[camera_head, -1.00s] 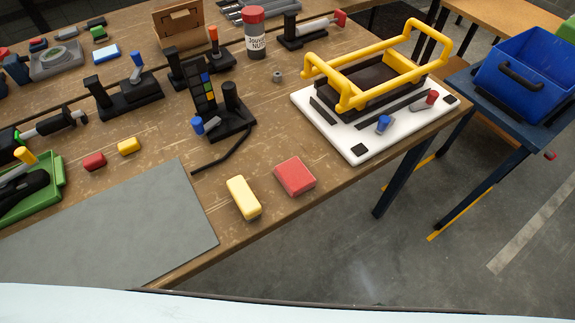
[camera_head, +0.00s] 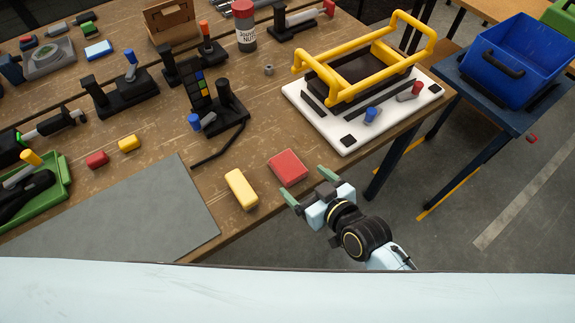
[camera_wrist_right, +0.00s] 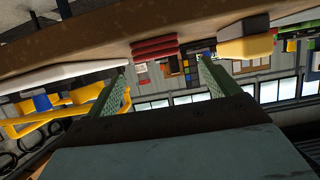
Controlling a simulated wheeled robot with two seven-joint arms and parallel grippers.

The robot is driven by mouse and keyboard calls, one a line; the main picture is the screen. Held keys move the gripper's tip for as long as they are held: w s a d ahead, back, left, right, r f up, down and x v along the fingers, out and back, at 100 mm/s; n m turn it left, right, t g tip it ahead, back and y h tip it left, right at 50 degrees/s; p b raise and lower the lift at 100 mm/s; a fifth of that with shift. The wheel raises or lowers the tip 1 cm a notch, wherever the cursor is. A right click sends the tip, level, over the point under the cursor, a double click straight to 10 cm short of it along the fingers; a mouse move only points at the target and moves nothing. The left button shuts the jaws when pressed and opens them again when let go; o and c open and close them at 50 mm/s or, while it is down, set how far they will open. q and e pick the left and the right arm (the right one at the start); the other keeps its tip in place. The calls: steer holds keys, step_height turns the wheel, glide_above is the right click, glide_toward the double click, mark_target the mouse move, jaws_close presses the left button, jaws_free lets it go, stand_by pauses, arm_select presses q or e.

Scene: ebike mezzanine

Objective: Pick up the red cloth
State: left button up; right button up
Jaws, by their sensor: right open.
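The red cloth (camera_head: 287,167) is a small folded pad lying flat near the front edge of the wooden table. It also shows in the right wrist view as a layered red stack (camera_wrist_right: 155,47), ahead of and between the fingers. My right gripper (camera_head: 308,184) is open and empty at the table's front edge, just short of the cloth on its near right side. In the right wrist view its two green fingers (camera_wrist_right: 162,80) are spread apart. My left gripper is not in view.
A yellow block (camera_head: 241,188) lies just left of the cloth. A white board (camera_head: 350,135) with a yellow frame (camera_head: 368,84) stands to the right. A black fixture (camera_head: 225,112) is behind. A grey mat (camera_head: 140,215) covers the front left.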

mark_target(291, 169)
steer(key=shift+x, duration=3.95)
steer(key=shift+d, duration=0.1)
steer(key=c, duration=1.1)
steer(key=shift+o, duration=0.2)
